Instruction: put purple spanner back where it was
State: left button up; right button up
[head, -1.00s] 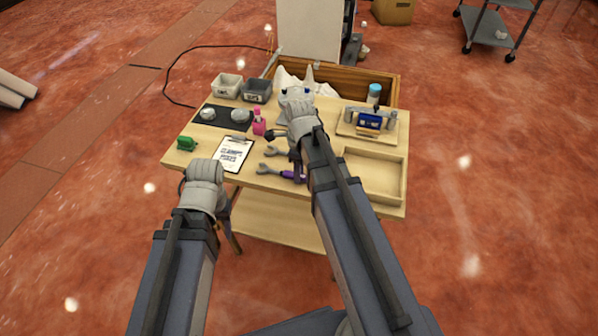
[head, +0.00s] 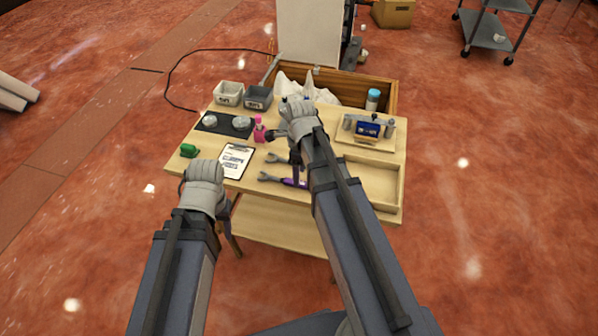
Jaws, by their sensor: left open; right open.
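The purple spanner (head: 292,182) lies flat near the front edge of the wooden table, its grey open jaw to the left. Its right end is partly hidden by my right arm. A second grey spanner (head: 274,158) lies just behind it, also partly hidden. My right gripper (head: 284,150) is over the table above the spanners, open, with nothing seen in it. My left gripper (head: 204,186) is open at the table's front left edge, mostly hidden behind its own wrist, and apart from the spanners.
A clipboard (head: 236,161), a pink bottle (head: 259,131) and a green object (head: 189,150) are left of the spanners. An empty wooden tray (head: 402,186) is at right, with a blue device (head: 368,129) behind it. Two bins (head: 229,93) stand at the back left.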

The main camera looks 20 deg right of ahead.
notch_tip(320, 180, up, 9)
jog(key=p, duration=0.8)
jog(key=shift+s, duration=0.1)
jog(key=s+a+n, duration=0.6)
jog(key=a+n, duration=0.1)
jog(key=n, duration=0.7)
jog(key=s+a+n+h, duration=0.1)
jog(key=s+a+n, duration=0.4)
jog(key=n, duration=0.9)
jog(key=shift+s+a+n, duration=0.3)
jog(key=shift+s+a, duration=0.1)
jog(key=shift+a, duration=0.55)
